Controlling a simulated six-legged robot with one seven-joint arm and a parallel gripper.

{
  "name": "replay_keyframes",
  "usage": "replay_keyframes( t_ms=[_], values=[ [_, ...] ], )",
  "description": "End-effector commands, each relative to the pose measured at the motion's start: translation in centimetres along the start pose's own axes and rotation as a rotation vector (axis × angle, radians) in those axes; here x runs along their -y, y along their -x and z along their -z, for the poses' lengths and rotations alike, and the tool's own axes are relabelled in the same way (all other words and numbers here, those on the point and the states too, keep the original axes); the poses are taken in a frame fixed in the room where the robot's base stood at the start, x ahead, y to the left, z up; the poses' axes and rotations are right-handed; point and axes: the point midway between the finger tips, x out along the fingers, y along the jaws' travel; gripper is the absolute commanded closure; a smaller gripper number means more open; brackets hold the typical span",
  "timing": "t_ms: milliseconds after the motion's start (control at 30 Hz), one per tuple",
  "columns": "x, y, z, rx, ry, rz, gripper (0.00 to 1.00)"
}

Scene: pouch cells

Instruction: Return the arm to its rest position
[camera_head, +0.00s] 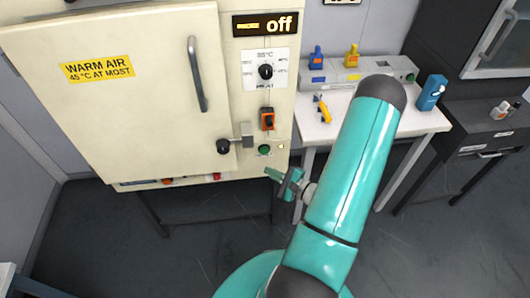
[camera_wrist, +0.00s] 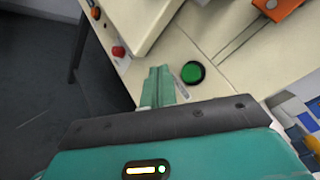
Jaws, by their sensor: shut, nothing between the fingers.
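My gripper (camera_head: 272,174) is in front of the lower right part of a cream warm-air cabinet, close to its green button (camera_head: 264,150). In the wrist view my gripper (camera_wrist: 158,72) is shut, with its green fingers together and nothing between them. The green button (camera_wrist: 193,72) lies just to the right of the fingertips there. I cannot tell whether the fingertips touch the panel. My teal arm reaches up and bends down toward the cabinet.
The cabinet door (camera_head: 130,80) is shut, with a long handle (camera_head: 197,75) and a latch (camera_head: 235,142). A display (camera_head: 264,25) reads "off". An orange switch (camera_head: 267,118) sits above the green button. A white table (camera_head: 315,135) with small coloured items stands right. Dark floor lies below.

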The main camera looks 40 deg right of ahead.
Motion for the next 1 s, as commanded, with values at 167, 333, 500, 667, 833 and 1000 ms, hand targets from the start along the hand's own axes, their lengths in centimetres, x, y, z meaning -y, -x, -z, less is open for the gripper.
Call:
replay_keyframes(
  t_ms=[167, 333, 500, 667, 833, 1000],
  values=[
    [-0.1, 0.1, -0.1, 0.0, 0.0, 0.0, 1.0],
    [-0.1, 0.1, -0.1, 0.0, 0.0, 0.0, 1.0],
    [-0.1, 0.1, -0.1, 0.0, 0.0, -0.001, 1.0],
    [0.3, -0.6, -1.2, 0.035, 0.017, -0.034, 1.0],
    [1.4, -2.8, -6.3, 0.177, 0.091, -0.19, 1.0],
    [1.7, -4.6, -13.2, 0.342, 0.201, -0.418, 1.0]
  ],
)
